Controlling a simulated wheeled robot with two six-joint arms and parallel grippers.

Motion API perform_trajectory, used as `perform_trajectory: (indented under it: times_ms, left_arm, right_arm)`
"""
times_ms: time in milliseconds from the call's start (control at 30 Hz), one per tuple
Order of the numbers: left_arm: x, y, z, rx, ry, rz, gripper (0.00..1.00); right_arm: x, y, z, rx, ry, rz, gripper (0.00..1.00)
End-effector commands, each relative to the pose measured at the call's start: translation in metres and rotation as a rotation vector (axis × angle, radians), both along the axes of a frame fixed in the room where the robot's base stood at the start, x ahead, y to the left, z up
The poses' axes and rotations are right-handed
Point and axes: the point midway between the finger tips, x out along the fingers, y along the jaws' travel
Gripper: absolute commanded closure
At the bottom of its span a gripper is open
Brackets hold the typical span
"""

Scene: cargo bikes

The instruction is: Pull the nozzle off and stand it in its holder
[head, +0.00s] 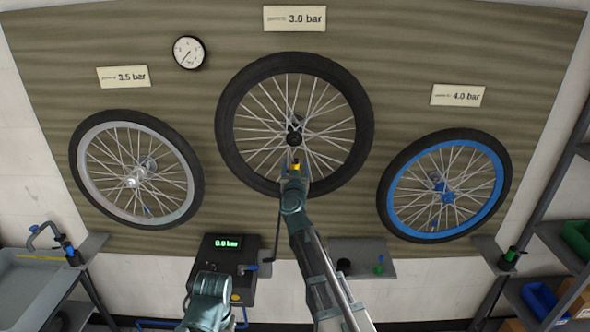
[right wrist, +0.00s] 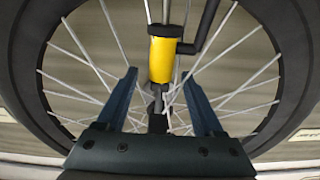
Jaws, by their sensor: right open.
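The yellow nozzle (head: 296,166) sits at the lower inside rim of the middle wheel (head: 229,133), under the 3.0 bar sign. In the right wrist view the nozzle (right wrist: 162,58) is upright on the valve, with a dark side arm at its upper right. My right gripper (right wrist: 161,80) is open, one finger on each side below the yellow body, with gaps visible. It also shows in the head view (head: 294,172). A dark cup (head: 343,265) stands on the shelf below; I cannot tell whether it is the holder.
The pump (head: 218,254) reads 0.0 bar, and a thin dark hose rises from it. Silver-rimmed (head: 85,170) and blue-rimmed (head: 396,203) wheels hang either side. The small grey shelf (head: 375,249) also bears green pieces (head: 379,266). A gauge (head: 189,52) hangs upper left.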

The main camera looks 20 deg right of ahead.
Motion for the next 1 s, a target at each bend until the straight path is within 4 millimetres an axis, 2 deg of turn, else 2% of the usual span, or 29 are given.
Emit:
perform_trajectory:
  times_ms: [267,467,700,800,1000]
  left_arm:
    - [0.0,0.0,-0.002,0.0,0.0,0.0,1.0]
    - [0.0,0.0,-0.006,0.0,0.0,0.0,1.0]
    - [0.0,0.0,-0.01,0.0,0.0,0.001,1.0]
    - [0.0,0.0,-0.011,0.0,0.0,0.001,1.0]
    - [0.0,0.0,-0.012,0.0,0.0,0.001,1.0]
  right_arm:
    - [-0.021,0.005,-0.002,0.0,0.0,0.0,0.31]
    - [-0.057,0.016,-0.006,0.0,0.0,0.002,0.31]
    - [-0.108,0.031,-0.01,0.0,0.0,0.002,0.31]
    - [-0.123,0.035,-0.011,0.0,0.0,0.001,0.31]
    - [-0.133,0.039,-0.012,0.0,0.0,0.0,0.31]
